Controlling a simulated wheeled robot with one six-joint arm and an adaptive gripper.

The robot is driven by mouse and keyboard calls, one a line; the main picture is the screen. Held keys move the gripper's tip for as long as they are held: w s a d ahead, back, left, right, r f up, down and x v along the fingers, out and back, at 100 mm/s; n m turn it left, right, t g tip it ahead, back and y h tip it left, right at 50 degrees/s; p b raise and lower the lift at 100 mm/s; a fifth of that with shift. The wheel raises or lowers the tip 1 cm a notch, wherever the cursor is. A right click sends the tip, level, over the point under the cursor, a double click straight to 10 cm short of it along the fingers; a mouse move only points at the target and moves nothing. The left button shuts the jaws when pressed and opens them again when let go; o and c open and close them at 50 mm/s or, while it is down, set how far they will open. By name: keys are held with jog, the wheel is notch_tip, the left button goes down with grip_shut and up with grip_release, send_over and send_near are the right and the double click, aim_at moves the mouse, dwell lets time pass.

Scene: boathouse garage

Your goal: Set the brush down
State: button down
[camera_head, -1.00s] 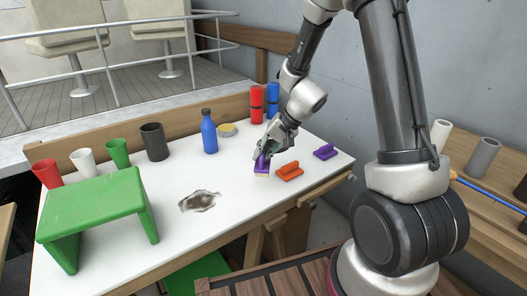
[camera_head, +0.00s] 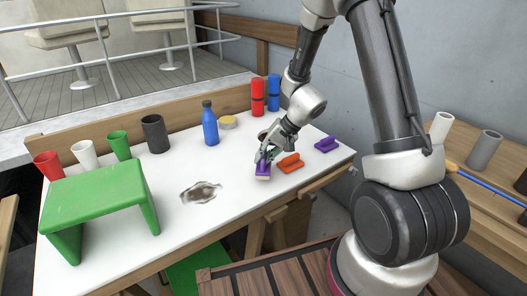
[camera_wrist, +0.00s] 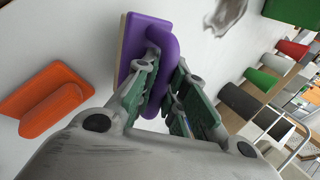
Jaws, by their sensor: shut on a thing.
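A purple brush (camera_head: 263,171) with a pale underside is in my gripper (camera_head: 268,154), over the white tabletop (camera_head: 235,205). In the wrist view, the green-padded fingers of my gripper (camera_wrist: 168,95) are shut on the handle of the purple brush (camera_wrist: 133,50). I cannot tell whether its pale underside touches the table. An orange brush-shaped block (camera_head: 289,164) lies just right of it and also shows in the wrist view (camera_wrist: 45,100). Another purple one (camera_head: 326,144) lies farther right near the table edge.
A dark smudge (camera_head: 201,192) marks the tabletop left of the brush. A green stool-like stand (camera_head: 98,195) is at the left.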

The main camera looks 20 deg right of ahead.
jog(key=shift+f, duration=0.4)
jog(key=shift+f, duration=0.55)
jog(key=shift+f, duration=0.3)
dwell(0.4)
jog(key=c, duration=1.4)
grip_release()
jog(key=c, duration=0.4)
